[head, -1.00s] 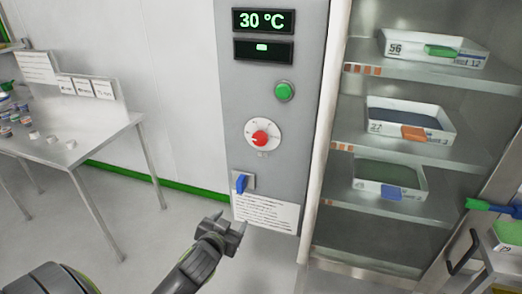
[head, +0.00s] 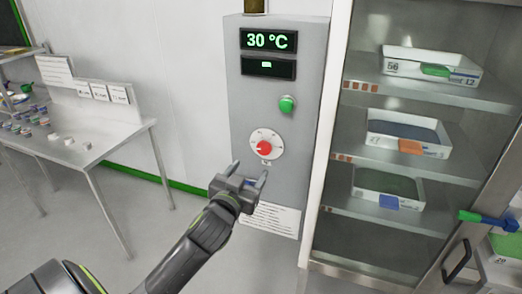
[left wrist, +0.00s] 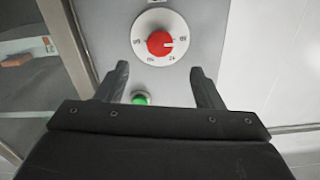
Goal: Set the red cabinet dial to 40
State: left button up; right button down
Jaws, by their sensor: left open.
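The red dial (head: 264,148) sits on a white round scale on the grey cabinet panel (head: 250,100). The display (head: 268,40) above it reads 30 °C. My left gripper (head: 249,170) is open and empty, just below and in front of the dial, apart from it. In the left wrist view the dial (left wrist: 161,44) lies beyond the open fingertips (left wrist: 160,75), with its pale pointer mark toward the right. The scale's numbers are too small to read surely. My gripper hides the blue switch below the dial. My right gripper is not in view.
A green button (head: 287,104) is above the dial and shows between the fingers in the wrist view. A printed label (head: 272,219) is below. Right of the panel, a cabinet with shelves holds trays (head: 408,132). A bench (head: 85,145) stands at left.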

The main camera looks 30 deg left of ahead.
aim_at(263, 150)
pick_arm(q)
jog(key=p+x, duration=0.1)
jog(key=x, duration=0.8)
jog(key=shift+w+a+p, duration=0.1)
jog(key=shift+w+p, duration=0.15)
jog(key=shift+p, duration=0.15)
jog(key=c, duration=1)
jog(key=shift+o, duration=0.2)
